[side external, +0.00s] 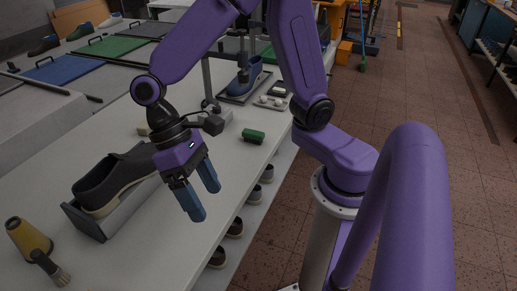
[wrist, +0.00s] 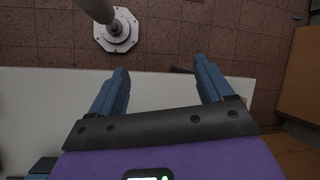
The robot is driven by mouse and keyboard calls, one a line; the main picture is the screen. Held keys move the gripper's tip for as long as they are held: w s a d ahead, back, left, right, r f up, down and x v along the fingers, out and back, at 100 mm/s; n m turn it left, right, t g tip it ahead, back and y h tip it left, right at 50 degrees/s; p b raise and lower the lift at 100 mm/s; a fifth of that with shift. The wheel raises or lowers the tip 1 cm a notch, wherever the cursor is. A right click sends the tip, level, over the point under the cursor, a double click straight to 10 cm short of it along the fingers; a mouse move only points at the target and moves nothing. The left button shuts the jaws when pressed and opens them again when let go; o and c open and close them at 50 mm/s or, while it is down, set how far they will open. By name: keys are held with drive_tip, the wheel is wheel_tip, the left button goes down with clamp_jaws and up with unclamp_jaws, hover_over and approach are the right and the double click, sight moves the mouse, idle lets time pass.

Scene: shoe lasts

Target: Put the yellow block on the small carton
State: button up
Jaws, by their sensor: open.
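My gripper (side external: 203,199) is open and empty, above the front edge of the white bench. In the wrist view its two blue fingers (wrist: 160,68) are spread over the bench edge and the floor. A small pale yellowish block (side external: 143,129) shows on the bench behind my wrist, partly hidden; it may be the yellow block. My gripper is apart from it, to its right and nearer the camera. A small pale box-like shape (side external: 224,115) stands farther back, partly hidden by the wrist; I cannot tell whether it is the small carton. The wrist view shows neither clearly.
A dark shoe (side external: 118,178) sits in a grey tray at the left. A green roll (side external: 253,136) and a blue shoe on a stand (side external: 250,76) are farther back. Shoes fill a shelf below.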

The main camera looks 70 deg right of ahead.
drive_tip(key=s+d+n+t, duration=0.2)
drive_tip(key=s+d+n, duration=0.1)
drive_tip(key=d, duration=0.4)
drive_tip(key=s+d+n+t+h, duration=0.1)
drive_tip(key=s+d+n+t, duration=0.2)
drive_tip(key=d+n, duration=0.3)
drive_tip(key=shift+s+d+r, duration=0.3)
drive_tip(key=shift+s+d, duration=0.4)
drive_tip(key=shift+d, duration=0.35)
